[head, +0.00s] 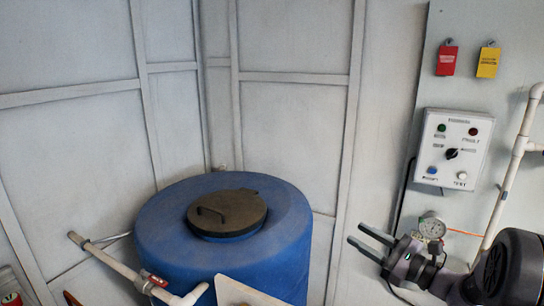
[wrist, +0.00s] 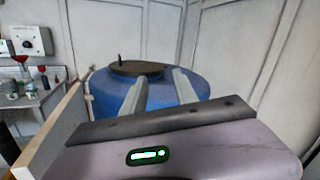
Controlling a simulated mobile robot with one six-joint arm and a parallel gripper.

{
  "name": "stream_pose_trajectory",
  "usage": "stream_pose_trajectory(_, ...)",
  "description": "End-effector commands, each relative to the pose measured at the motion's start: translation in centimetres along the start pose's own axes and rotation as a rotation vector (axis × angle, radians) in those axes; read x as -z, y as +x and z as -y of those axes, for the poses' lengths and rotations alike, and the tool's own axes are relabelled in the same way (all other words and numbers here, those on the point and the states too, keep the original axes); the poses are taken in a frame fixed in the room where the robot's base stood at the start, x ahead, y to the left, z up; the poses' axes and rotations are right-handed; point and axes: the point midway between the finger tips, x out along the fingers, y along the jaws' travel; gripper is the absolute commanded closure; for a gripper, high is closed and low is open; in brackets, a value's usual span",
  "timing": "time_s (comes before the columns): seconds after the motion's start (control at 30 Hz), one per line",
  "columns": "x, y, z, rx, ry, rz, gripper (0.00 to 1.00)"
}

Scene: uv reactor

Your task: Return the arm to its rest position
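My gripper (head: 357,234) is at the lower right of the head view, pointing left toward the blue tank. Its two fingers are apart with nothing between them. In the wrist view the open fingers (wrist: 160,76) reach forward, with the blue tank (wrist: 195,82) beyond them. My arm runs from the gripper to the right edge of the head view. The arm is held in the air, in front of the wall panel.
The blue tank (head: 170,240) with its dark lid (head: 228,212) stands at centre. A control box (head: 452,150), red tag (head: 447,60) and yellow tag (head: 488,62) hang at right. White pipes (head: 110,262) run at lower left. A bench with bottles (wrist: 30,86) shows in the wrist view.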

Motion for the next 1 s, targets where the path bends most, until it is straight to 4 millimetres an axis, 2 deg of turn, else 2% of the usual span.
stream_pose_trajectory(0.03, -3.0, 1.8, -3.6, -0.127, -0.073, -0.042, 0.65)
stream_pose_trajectory(0.07, -4.5, 2.5, -6.4, -0.221, -0.129, -0.08, 0.65)
stream_pose_trajectory(0.1, -6.4, 3.0, -10.3, -0.347, -0.214, -0.135, 0.65)
stream_pose_trajectory(0.13, -7.7, 2.9, -13.3, -0.442, -0.29, -0.178, 0.65)
stream_pose_trajectory(0.2, -10.1, 1.2, -19.8, -0.653, -0.5, -0.286, 0.65)
stream_pose_trajectory(0.3, -11.6, -2.8, -25.5, -0.865, -0.81, -0.419, 0.65)
stream_pose_trajectory(0.43, -12.4, -7.6, -28.2, -1.009, -1.182, -0.548, 0.65)
stream_pose_trajectory(0.63, -14.1, -12.7, -28.1, -1.058, -1.718, -0.681, 0.65)
stream_pose_trajectory(0.67, -13.8, -13.2, -28.1, -1.057, -1.778, -0.695, 0.65)
stream_pose_trajectory(0.7, -10.6, -13.7, -29.3, -1.077, -1.739, -0.694, 0.65)
stream_pose_trajectory(0.8, -6.4, -14.8, -31.2, -1.109, -1.698, -0.692, 0.65)
stream_pose_trajectory(0.9, -3.7, -15.5, -32.6, -1.132, -1.67, -0.69, 0.65)
stream_pose_trajectory(1.0, -2.1, -16.1, -33.5, -1.148, -1.651, -0.688, 0.65)
